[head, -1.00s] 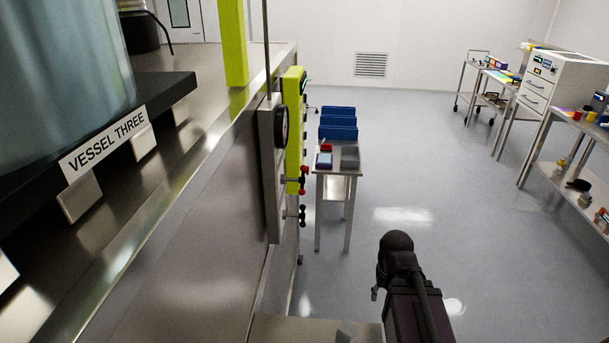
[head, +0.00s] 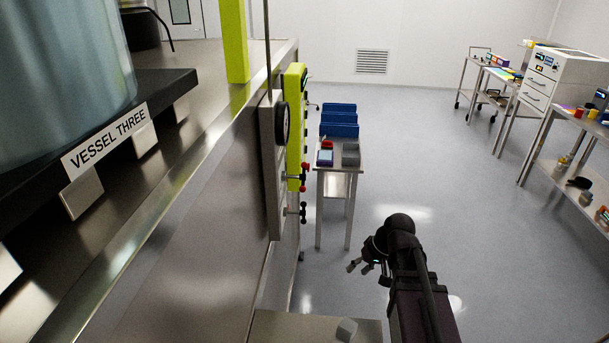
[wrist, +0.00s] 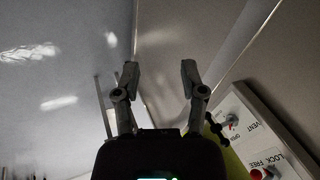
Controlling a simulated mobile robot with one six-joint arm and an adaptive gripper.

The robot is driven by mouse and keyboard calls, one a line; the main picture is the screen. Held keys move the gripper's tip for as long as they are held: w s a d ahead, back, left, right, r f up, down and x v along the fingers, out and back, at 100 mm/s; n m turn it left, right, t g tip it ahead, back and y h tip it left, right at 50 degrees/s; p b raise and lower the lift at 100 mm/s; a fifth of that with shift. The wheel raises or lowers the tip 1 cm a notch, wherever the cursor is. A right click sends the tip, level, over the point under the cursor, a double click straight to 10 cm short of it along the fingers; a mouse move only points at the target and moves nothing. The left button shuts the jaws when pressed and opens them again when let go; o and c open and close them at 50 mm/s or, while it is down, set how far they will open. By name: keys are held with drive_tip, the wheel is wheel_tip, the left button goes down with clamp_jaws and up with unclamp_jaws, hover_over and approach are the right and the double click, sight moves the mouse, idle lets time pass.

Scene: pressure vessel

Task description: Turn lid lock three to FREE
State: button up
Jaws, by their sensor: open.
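The control panel (head: 272,185) is mounted on the side of the steel bench and shows nearly edge-on in the head view. In the wrist view, a white plate with the words LOCK and FREE (wrist: 262,158) is at the lower right, with a red part (wrist: 256,174) at the picture's bottom edge. The lock's setting cannot be read. Above it is a VENT plate (wrist: 238,112) with a red-marked knob. My gripper (head: 362,267) is open and empty, to the right of the panel and apart from it. Its two fingers (wrist: 160,72) point away from the plates.
The vessel (head: 60,75) labelled VESSEL THREE stands on the steel bench at left. A yellow-green post (head: 294,130) is beside the panel. A small table with blue bins (head: 338,122) stands behind. Open floor lies to the right.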

drive_tip(key=w+a+r+n+t+y, duration=0.25)
drive_tip(key=w+a+r+y, duration=0.35)
drive_tip(key=w, duration=0.3)
drive_tip(key=n+t+y, duration=0.2)
drive_tip(key=y, duration=0.4)
approach(303, 177)
drive_tip(key=d, duration=0.3)
drive_tip(key=shift+d+r, duration=0.1)
drive_tip(key=shift+d, duration=0.25)
drive_tip(key=shift+a, duration=0.1)
drive_tip(key=shift+x, duration=6.85)
